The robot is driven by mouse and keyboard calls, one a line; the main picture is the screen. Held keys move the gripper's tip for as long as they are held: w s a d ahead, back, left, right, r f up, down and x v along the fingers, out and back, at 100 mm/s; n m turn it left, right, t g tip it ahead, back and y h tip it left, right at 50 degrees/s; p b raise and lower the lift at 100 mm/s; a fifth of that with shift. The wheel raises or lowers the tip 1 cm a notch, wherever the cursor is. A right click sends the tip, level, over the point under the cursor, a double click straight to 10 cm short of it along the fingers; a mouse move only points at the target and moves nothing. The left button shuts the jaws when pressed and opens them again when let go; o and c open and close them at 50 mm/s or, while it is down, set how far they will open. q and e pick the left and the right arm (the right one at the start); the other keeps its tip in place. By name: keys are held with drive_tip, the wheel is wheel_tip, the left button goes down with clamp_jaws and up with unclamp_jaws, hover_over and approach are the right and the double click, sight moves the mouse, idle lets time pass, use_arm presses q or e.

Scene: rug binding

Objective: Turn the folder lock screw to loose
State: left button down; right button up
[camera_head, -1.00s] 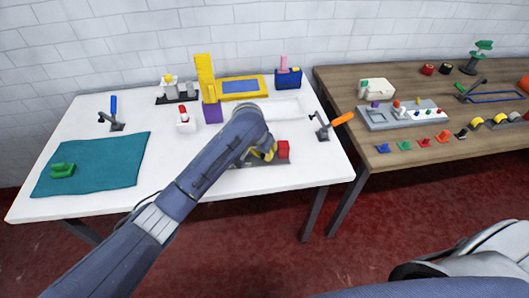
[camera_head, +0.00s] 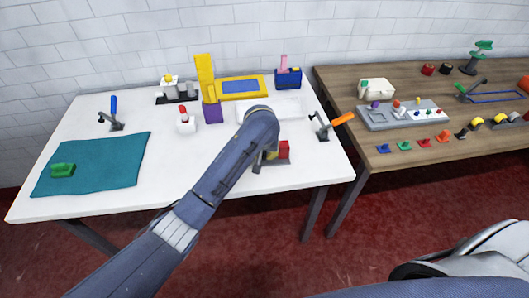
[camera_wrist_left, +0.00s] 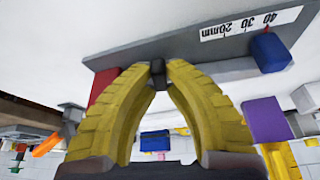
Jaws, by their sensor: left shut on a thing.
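The folder, a grey fixture with a red block (camera_head: 284,149), stands near the front edge of the white table in the head view, largely covered by my left arm. In the left wrist view its grey plate (camera_wrist_left: 130,53) carries a 20, 30, 40 mm scale (camera_wrist_left: 245,25), with a blue block (camera_wrist_left: 270,52) near one end. My left gripper (camera_wrist_left: 157,72) has its yellow fingertips closed on a small dark knob, the lock screw (camera_wrist_left: 157,68). In the head view the left gripper (camera_head: 270,155) is mostly hidden behind my wrist. The right gripper is not in view.
Toggle clamps with a blue handle (camera_head: 113,106) and an orange handle (camera_head: 341,119) stand to either side. A teal cloth (camera_head: 110,170) lies at left, and a purple and yellow stand (camera_head: 212,112) is behind. A wooden table (camera_head: 440,150) with small parts is at right.

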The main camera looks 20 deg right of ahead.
use_arm(q)
drive_tip(key=c, duration=1.4)
unclamp_jaws()
